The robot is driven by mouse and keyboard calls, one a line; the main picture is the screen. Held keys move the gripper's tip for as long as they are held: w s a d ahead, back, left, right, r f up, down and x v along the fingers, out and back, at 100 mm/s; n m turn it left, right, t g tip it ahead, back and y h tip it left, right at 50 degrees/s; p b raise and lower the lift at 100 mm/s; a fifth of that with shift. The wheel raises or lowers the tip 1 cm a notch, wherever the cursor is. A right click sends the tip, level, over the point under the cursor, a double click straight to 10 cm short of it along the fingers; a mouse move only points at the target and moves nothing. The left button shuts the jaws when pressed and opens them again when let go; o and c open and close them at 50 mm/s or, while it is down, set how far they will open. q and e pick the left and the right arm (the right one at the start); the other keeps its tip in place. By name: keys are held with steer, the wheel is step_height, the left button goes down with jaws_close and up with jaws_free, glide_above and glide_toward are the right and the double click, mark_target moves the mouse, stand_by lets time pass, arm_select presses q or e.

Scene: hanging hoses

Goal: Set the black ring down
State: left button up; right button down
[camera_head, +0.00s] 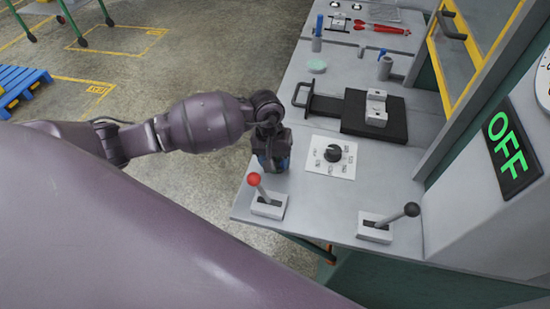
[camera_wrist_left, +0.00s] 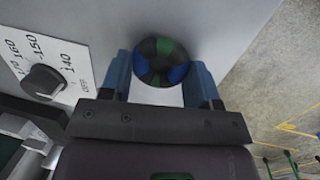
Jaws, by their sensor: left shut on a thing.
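My left gripper (camera_head: 272,162) points down over the near left part of the grey worktop (camera_head: 325,205), between the dial and the red-knobbed lever. In the left wrist view its two blue fingers (camera_wrist_left: 160,82) are shut on the black ring (camera_wrist_left: 153,48), a round black piece with green and blue patches. The worktop lies close behind the ring; I cannot tell whether they touch. In the head view my gripper hides the ring. My right gripper is not in view.
A dial plate (camera_head: 331,157) is right of my gripper. A red-knobbed lever (camera_head: 268,205) stands just in front, and a black-knobbed lever (camera_head: 375,230) stands farther right. A black plate (camera_head: 390,135) with a handle lies behind. The worktop's left edge is close.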

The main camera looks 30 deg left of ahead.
arm_select(q)
steer(key=shift+f, duration=0.2)
steer(key=o, duration=0.6)
steer(key=shift+r, duration=0.1)
steer(key=shift+o, duration=0.2)
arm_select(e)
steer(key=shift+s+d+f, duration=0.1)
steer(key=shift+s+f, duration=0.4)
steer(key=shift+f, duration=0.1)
arm_select(q)
steer(key=shift+r, duration=0.4)
step_height(320, 180, up, 11)
steer(key=a+b, duration=0.1)
steer(key=a, duration=0.1)
steer(key=shift+w+r, duration=0.15)
steer(key=shift+w, duration=0.15)
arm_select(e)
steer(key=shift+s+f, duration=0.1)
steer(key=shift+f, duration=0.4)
